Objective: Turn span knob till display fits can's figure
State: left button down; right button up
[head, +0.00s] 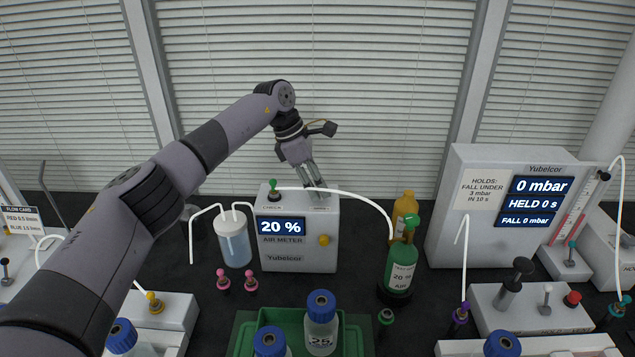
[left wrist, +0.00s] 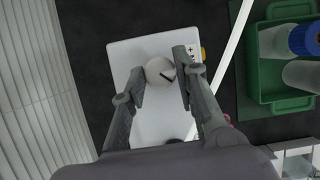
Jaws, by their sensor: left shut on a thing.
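The air meter (head: 297,240) is a light grey box whose display (head: 281,227) reads 20 %. The green can (head: 401,268) stands to its right, and its label also reads 20 % AIR. My left gripper (head: 316,184) reaches down to the right part of the meter's top. In the left wrist view, my left gripper (left wrist: 160,73) has its fingers on both sides of the round white span knob (left wrist: 158,72), which has a dark pointer line. It is shut on that knob. In the head view the fingers hide most of the knob. My right gripper is not in view.
A green-topped plug (head: 273,186) stands on the meter's top left. A white tube (head: 352,193) runs from there to the can. A yellow can (head: 404,207) stands behind, a clear jar (head: 233,240) to the left. A green tray (head: 247,327) with bottles lies in front.

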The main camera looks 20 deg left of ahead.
pick_arm(q)
jog(key=shift+w+m, duration=0.1)
jog(key=shift+m, duration=0.4)
jog(key=c, duration=1.2)
grip_release()
jog(key=shift+c, duration=0.2)
jog(key=v, duration=1.2)
jog(key=shift+w, duration=0.15)
jog(key=shift+r, duration=0.1)
